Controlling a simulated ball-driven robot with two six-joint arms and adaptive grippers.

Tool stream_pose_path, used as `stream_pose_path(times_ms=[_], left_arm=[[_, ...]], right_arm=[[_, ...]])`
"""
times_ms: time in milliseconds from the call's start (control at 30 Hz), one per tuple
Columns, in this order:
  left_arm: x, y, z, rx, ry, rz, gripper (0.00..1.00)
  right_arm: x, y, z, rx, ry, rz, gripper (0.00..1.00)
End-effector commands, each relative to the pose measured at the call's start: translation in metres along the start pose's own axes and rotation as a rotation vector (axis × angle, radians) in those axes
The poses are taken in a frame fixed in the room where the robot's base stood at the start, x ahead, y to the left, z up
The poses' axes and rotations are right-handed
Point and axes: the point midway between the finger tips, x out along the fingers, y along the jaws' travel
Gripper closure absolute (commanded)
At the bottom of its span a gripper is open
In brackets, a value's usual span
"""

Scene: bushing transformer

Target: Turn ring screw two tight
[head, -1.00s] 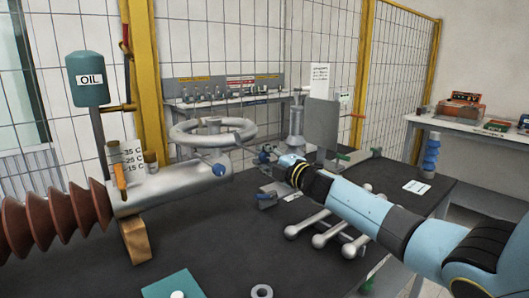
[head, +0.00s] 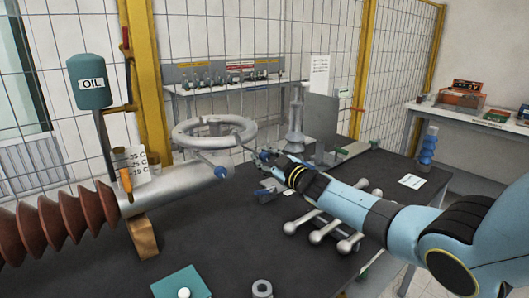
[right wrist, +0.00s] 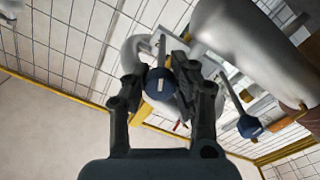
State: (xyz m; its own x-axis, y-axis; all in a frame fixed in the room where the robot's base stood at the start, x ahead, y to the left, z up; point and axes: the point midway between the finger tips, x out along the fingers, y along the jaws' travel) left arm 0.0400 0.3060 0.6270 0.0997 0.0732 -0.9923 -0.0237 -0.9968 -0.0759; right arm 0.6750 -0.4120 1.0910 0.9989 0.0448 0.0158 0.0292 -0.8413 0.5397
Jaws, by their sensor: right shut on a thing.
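My right gripper (head: 264,157) is beside the ring's right side. In the right wrist view, my right gripper (right wrist: 162,75) is shut on a second ring screw, with its blue head (right wrist: 160,82) between the fingers and its thin shank pointing toward the ring. Which screw is number two cannot be told. My left gripper is out of view.
The dark table holds metal rods with ball ends (head: 316,236) under my right arm, a teal block (head: 181,283) and a small grey nut (head: 262,288) in front. Mesh fencing is behind.

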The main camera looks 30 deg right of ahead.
Motion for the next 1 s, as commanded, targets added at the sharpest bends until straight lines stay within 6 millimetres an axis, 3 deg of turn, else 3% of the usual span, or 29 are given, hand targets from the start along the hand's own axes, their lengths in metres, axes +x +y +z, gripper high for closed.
stream_pose_path(times_ms=[400,1000], left_arm=[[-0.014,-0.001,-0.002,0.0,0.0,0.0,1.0],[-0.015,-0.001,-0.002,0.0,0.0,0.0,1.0]], right_arm=[[-0.002,-0.002,0.003,0.212,-0.016,-0.003,1.0],[-0.002,-0.004,0.004,0.249,-0.018,-0.004,1.0]])
